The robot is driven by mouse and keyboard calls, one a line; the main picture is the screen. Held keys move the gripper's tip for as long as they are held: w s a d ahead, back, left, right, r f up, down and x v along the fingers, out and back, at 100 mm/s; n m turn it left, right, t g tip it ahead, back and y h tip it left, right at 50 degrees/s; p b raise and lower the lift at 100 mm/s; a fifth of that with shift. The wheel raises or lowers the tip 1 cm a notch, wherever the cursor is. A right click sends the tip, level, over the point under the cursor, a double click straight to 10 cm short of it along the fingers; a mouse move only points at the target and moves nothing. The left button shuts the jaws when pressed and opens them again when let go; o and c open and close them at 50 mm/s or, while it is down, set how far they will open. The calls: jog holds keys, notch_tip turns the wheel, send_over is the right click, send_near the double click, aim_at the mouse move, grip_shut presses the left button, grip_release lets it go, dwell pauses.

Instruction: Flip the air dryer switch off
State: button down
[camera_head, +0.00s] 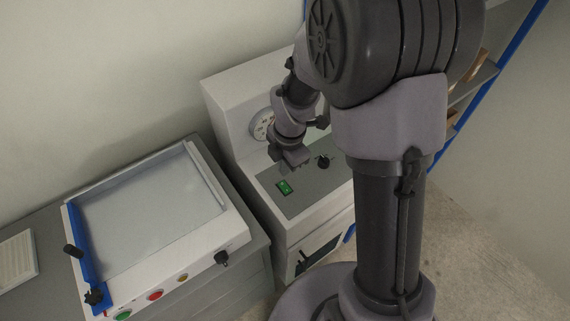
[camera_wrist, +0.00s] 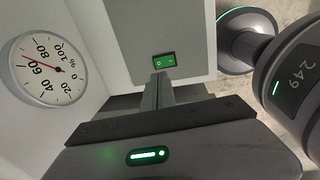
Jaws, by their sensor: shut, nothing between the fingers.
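The air dryer looks to be the white cabinet (camera_head: 238,120) with a grey top panel (camera_head: 318,188). A green rocker switch (camera_head: 285,187) sits on that panel; it also shows in the wrist view (camera_wrist: 164,60), just beyond my fingertips. The switch looks lit green, and which side is pressed is too small to tell. My gripper (camera_head: 290,163) is above the panel, a little behind the switch. In the wrist view, my gripper (camera_wrist: 158,76) has its fingers together with nothing between them. Whether the fingertips touch the panel or switch is unclear.
A round gauge (camera_wrist: 45,68) is on the cabinet's upright face. A black knob (camera_head: 323,161) is right of the switch, near my arm. A machine with a blue bar (camera_head: 86,243) and coloured buttons stands left. Shelving with blue posts (camera_head: 497,88) is at right.

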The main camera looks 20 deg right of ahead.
aim_at(285, 189)
jog(key=f+b, duration=0.1)
jog(key=f, duration=0.1)
jog(key=f+b, duration=0.1)
jog(key=f, duration=0.2)
jog(key=w+f+b, duration=0.1)
jog(key=f, duration=0.1)
jog(key=shift+a+f, duration=0.15)
jog(key=shift+f, duration=0.05)
jog(key=shift+f, duration=0.25)
jog(key=shift+s, duration=0.25)
jog(key=shift+s+f, duration=0.1)
jog(key=shift+s, duration=0.05)
jog(key=shift+s+d, duration=0.2)
jog(key=shift+s, duration=0.3)
